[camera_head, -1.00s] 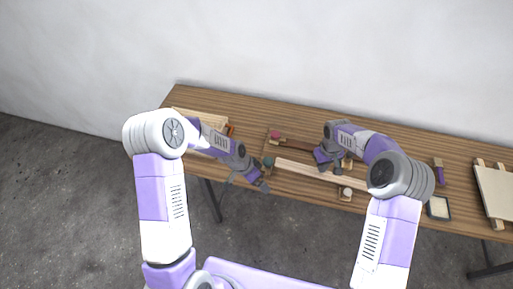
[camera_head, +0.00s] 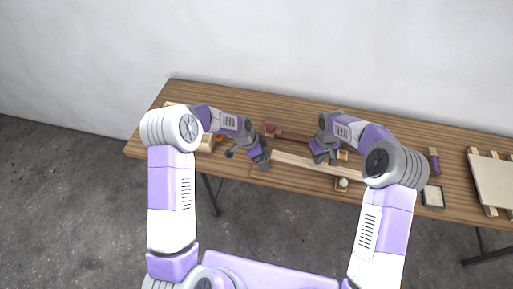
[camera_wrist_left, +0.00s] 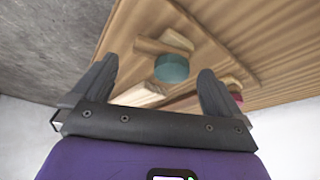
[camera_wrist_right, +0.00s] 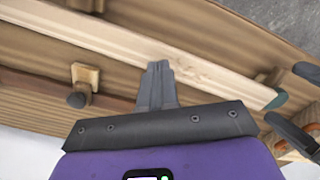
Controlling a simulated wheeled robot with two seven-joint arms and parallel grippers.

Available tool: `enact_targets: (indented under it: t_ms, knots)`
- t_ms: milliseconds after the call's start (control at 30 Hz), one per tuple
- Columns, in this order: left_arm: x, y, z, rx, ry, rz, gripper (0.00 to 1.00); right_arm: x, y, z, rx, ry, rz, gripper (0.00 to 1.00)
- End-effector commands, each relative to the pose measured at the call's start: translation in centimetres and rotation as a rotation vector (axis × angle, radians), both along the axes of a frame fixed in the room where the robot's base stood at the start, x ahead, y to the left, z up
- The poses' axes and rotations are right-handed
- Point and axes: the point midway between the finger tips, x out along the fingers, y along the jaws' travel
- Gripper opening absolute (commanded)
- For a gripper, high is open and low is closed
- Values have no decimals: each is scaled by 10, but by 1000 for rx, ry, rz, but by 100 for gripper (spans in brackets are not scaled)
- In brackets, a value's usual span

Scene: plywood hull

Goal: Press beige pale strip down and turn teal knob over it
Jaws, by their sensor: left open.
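The beige pale strip (camera_head: 290,161) lies along the middle of the table; in the right wrist view the strip (camera_wrist_right: 110,38) runs diagonally, with the teal knob (camera_wrist_right: 276,99) at its end. My right gripper (camera_head: 321,158) is shut, its fingertips together at the strip in the right wrist view (camera_wrist_right: 158,68); I cannot tell how firmly they touch. My left gripper (camera_head: 258,160) is open at the strip's left end. In the left wrist view the teal knob (camera_wrist_left: 171,68) lies ahead, between the open fingers (camera_wrist_left: 157,72). The left gripper hides the knob in the head view.
A dark red knob (camera_head: 270,127) is behind, by a brown strip (camera_head: 298,136). A wooden box (camera_head: 206,143) is at left; a framed tray (camera_head: 433,196) and pale panel (camera_head: 494,182) at right.

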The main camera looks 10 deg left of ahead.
Motion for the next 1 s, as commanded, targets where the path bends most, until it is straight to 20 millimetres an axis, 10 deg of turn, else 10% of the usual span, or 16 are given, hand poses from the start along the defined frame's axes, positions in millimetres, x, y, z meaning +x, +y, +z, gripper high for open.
enact_targets:
  t_ms: [567, 900, 1000]
  knots:
    - [5, -8, -23, 1, -1, 2, 98, 0, 0, 0, 0, 0, 0, 0]
    - [5, -8, -23, 1, -1, 2, 48, 0, 0, 0, 0, 0, 0, 0]
    - [5, -8, -23, 1, -1, 2, 48, 0, 0, 0, 0, 0, 0, 0]
